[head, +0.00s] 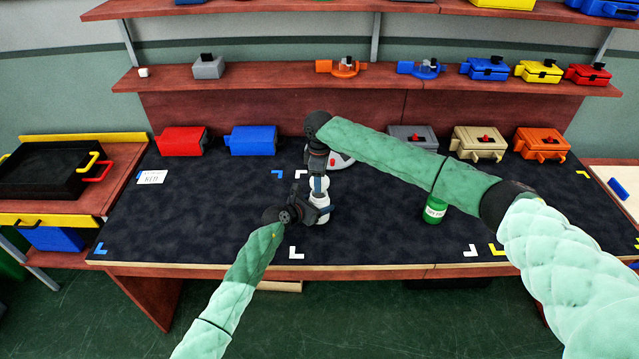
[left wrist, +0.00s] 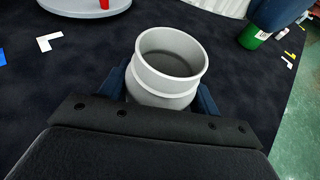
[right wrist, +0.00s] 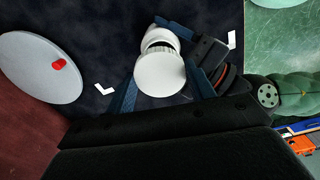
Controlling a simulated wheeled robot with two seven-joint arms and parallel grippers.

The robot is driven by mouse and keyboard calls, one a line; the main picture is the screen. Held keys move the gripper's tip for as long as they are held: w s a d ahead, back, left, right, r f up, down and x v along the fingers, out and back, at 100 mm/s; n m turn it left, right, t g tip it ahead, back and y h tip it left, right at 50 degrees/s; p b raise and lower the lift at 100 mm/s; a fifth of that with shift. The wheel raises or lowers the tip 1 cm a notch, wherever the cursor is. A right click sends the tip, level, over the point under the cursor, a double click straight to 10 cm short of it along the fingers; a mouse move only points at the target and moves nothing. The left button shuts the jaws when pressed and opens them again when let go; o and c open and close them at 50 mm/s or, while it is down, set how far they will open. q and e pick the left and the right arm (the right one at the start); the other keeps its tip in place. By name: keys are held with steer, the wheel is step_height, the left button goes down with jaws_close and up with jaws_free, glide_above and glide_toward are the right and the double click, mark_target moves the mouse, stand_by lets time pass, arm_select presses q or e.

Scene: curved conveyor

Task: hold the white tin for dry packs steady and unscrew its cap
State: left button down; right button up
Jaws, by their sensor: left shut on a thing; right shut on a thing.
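The white tin (head: 322,216) stands on the dark mat with its mouth open and empty-looking in the left wrist view (left wrist: 165,72). My left gripper (head: 318,208) is shut around its body from the near left side. The white cap (right wrist: 160,73) is off the tin. My right gripper (head: 319,180) is shut on the cap and holds it above the tin, with a dark gap between them in the right wrist view. The tin's rim (right wrist: 160,38) shows behind the cap there.
A green labelled tin (head: 435,209) stands to the right, under my right arm. A pale round base with a red knob (head: 342,161) lies just behind the white tin. A white label card (head: 152,177) lies at left. Coloured boxes line the table's back.

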arm_select(q)
steer(key=shift+c, duration=1.3)
jaws_free()
